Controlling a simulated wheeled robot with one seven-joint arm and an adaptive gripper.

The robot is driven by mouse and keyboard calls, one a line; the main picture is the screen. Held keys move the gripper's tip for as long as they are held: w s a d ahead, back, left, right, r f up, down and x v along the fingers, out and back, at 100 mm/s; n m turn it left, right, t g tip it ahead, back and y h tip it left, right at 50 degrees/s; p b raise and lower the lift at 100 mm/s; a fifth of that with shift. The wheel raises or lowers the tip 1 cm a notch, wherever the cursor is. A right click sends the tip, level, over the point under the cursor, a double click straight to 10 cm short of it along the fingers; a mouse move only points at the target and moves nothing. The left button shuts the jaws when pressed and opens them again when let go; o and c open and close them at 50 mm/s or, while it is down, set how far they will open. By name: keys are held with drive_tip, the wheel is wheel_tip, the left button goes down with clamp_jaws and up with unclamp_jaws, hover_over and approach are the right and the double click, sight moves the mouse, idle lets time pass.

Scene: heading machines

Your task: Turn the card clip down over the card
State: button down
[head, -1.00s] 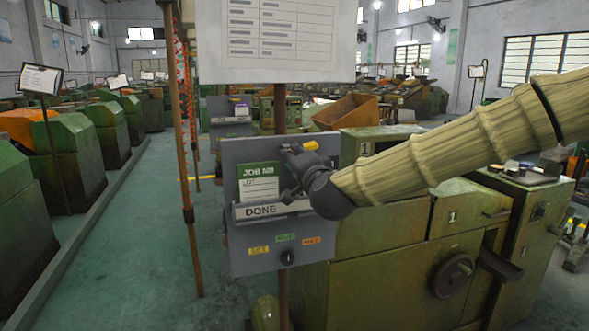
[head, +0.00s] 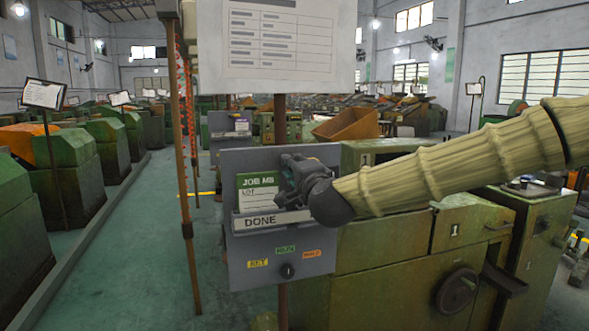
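The job card (head: 258,194), white with a green "JOB M8" header, stands upright in a holder marked "DONE" (head: 262,221) on a grey board (head: 243,262). My gripper (head: 290,172) is at the card's right side, in front of the board, and covers the card's right edge. Its fingers overlap each other and the dark parts there, so I cannot tell whether it is open or shut, or whether it touches anything. I cannot make out the card clip; my gripper hides the area to the right of the card.
Below the holder are yellow, green and orange labels and a black knob (head: 288,271). A white sheet (head: 277,40) hangs above the board. A green machine (head: 400,260) stands close behind on the right. A brown post (head: 186,150) stands to the left, beside an open aisle.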

drive_tip(key=c, duration=1.2)
unclamp_jaws()
drive_tip(key=shift+o, duration=0.2)
drive_tip(key=v, duration=1.2)
drive_tip(key=shift+f, duration=0.15)
